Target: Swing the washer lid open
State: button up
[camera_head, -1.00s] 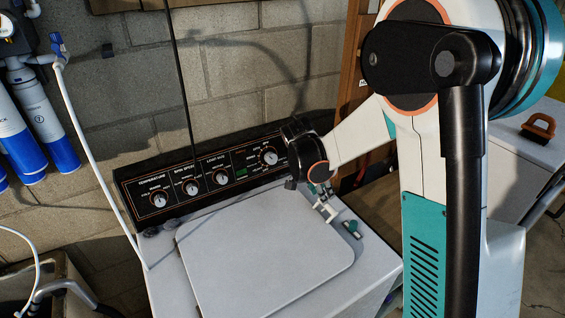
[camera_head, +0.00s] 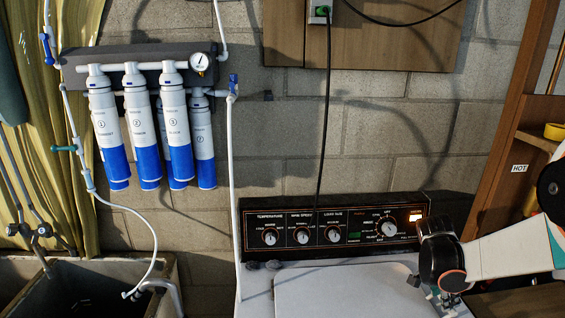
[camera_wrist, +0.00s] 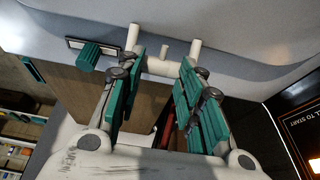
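The washer's pale lid (camera_head: 340,292) lies flat and shut in front of the black control panel (camera_head: 300,250); its front part is cut off in the head view. My gripper (camera_head: 447,298) is low at the washer's right rear, beside the lid. In the wrist view my gripper (camera_wrist: 162,95) has its two teal-padded fingers apart. A white pronged piece (camera_wrist: 165,65) lies across the fingertips, against the pale washer top (camera_wrist: 230,45); I cannot tell whether it is fixed to the washer. A small teal piece (camera_wrist: 90,55) sits left of the fingers.
Blue and white filter cartridges (camera_head: 145,130) hang on the wall at the left. A white hose (camera_head: 231,190) runs down beside the washer. A sink (camera_head: 60,285) stands at the lower left. A wooden shelf frame (camera_head: 510,130) rises behind my arm at the right.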

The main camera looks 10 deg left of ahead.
jog(key=shift+s+f, duration=0.3)
jog(key=shift+f, duration=0.4)
jog(key=c, duration=0.3)
jog(key=shift+w+d+r+p, duration=0.15)
jog(key=shift+r+p, duration=0.35)
jog(key=shift+r, duration=0.1)
jog(key=shift+w+d+r+p, duration=0.1)
jog(key=shift+r+p, duration=0.4)
jog(key=shift+r, duration=0.05)
jog(key=shift+w+d+r+p+v, duration=0.2)
jog(key=shift+p+v, duration=0.9)
jog(key=shift+v, duration=0.85)
jog(key=shift+w+d+r+p+v, duration=0.15)
jog(key=shift+d+p+v, duration=0.15)
jog(key=shift+p+v, duration=1.2)
jog(key=shift+w+d+r+p+v, duration=0.2)
jog(key=shift+p+v, duration=0.5)
jog(key=shift+v, duration=1.65)
jog(key=shift+a+f+p+v, duration=0.1)
jog(key=shift+a+p+v, duration=0.1)
jog(key=shift+p+v, duration=1.6)
jog(key=shift+a+f+p+v, duration=0.15)
jog(key=shift+p+v, duration=0.6)
jog(key=shift+v, duration=2.05)
jog(key=shift+a+p+v, duration=0.2)
jog(key=shift+p+v, duration=1.05)
jog(key=shift+v, duration=1.05)
jog(key=shift+s, duration=0.1)
